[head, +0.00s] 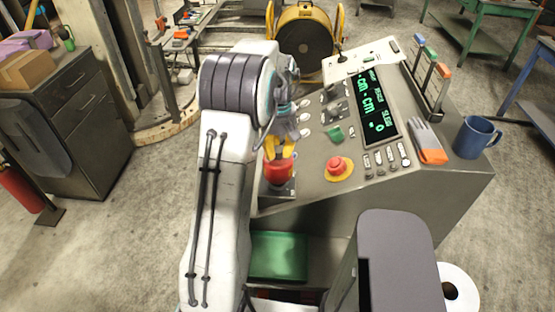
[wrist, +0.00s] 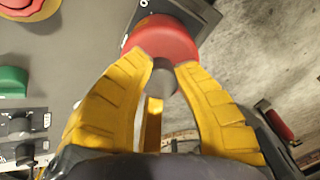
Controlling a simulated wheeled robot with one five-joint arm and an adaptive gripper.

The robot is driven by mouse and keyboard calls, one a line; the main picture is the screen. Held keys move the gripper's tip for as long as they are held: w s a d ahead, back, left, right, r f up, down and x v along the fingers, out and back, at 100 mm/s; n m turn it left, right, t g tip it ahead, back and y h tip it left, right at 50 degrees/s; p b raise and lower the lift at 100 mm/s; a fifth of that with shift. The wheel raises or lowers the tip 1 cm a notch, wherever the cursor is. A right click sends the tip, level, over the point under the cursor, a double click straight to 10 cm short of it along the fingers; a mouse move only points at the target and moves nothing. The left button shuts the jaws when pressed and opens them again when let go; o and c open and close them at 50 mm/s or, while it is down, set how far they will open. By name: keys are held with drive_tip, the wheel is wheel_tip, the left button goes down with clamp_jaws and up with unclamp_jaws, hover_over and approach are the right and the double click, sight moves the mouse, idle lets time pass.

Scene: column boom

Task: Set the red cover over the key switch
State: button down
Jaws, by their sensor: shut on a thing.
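The red cover (head: 280,172) is a round red cap with a grey knob on top. It also shows in the wrist view (wrist: 160,38). My gripper (head: 279,152) comes down from above. Its yellow fingertips (wrist: 162,68) are closed on the knob. The cover is at the dark square plate (head: 284,190) at the console's near left corner, part of which shows behind the cover in the wrist view (wrist: 200,14). The key switch itself is hidden, apparently under the cover. I cannot tell whether the cover rests on the plate or hangs just above it.
The console (head: 320,185) carries a red mushroom button (head: 337,167) on a yellow ring, a green button (head: 335,134) and a lit display (head: 370,105). An orange-and-grey glove (head: 429,145) and a blue mug (head: 474,136) are at its right. A green bin (head: 278,255) sits below.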

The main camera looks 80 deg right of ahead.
sight(278, 161)
drive_tip(key=shift+f+p, duration=0.3)
drive_tip(key=shift+f, duration=1.6)
drive_tip(key=shift+f, duration=0.15)
drive_tip(key=c, duration=1.1)
unclamp_jaws()
